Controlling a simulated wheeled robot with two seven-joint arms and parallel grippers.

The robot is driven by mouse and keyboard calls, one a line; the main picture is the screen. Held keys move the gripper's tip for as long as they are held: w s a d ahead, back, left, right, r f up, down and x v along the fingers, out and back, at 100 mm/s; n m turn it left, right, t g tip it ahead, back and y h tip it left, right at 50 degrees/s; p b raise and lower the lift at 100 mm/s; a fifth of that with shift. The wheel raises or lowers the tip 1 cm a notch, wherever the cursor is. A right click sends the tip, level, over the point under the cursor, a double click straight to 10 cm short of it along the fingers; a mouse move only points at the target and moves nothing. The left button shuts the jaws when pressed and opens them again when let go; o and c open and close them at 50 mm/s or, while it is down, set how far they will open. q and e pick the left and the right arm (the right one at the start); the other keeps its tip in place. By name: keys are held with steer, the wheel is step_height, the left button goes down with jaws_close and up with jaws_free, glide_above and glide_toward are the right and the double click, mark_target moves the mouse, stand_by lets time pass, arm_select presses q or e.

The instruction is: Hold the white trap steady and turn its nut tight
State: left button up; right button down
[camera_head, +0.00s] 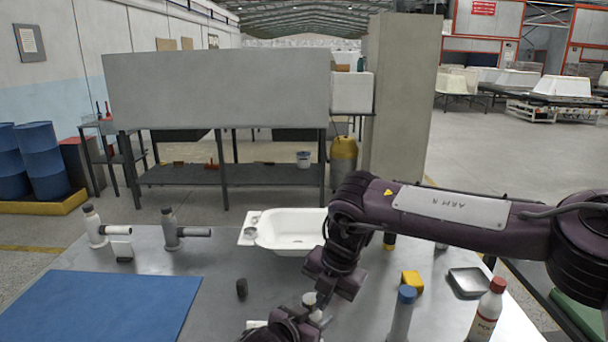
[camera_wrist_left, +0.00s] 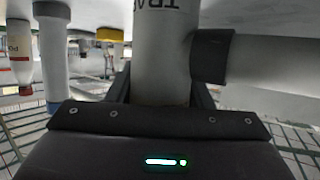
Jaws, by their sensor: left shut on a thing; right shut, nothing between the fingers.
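The white trap (camera_wrist_left: 162,60) stands between the fingers of my left gripper (camera_wrist_left: 160,98) in the left wrist view, which is upside down. Dark upside-down letters show on its body. A dark nut (camera_wrist_left: 211,57) sits where the side pipe (camera_wrist_left: 275,62) joins the body. In the head view the trap (camera_head: 309,299) shows only in part at the bottom, behind dark arm parts, and its nut is hidden there. My left gripper is shut on the trap's body. My right gripper (camera_head: 332,278) hangs above and just right of the trap, shut and empty; its fingertips are hard to make out.
Two other bottle-like pieces with side pipes, one white (camera_head: 95,228) and one grey (camera_head: 170,230), stand back left. A blue mat (camera_head: 100,308), white basin (camera_head: 290,230), black ring (camera_head: 242,288), yellow block (camera_head: 412,281), blue-capped bottle (camera_head: 402,315) and red-capped bottle (camera_head: 487,312) share the table.

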steer(key=shift+f, duration=0.55)
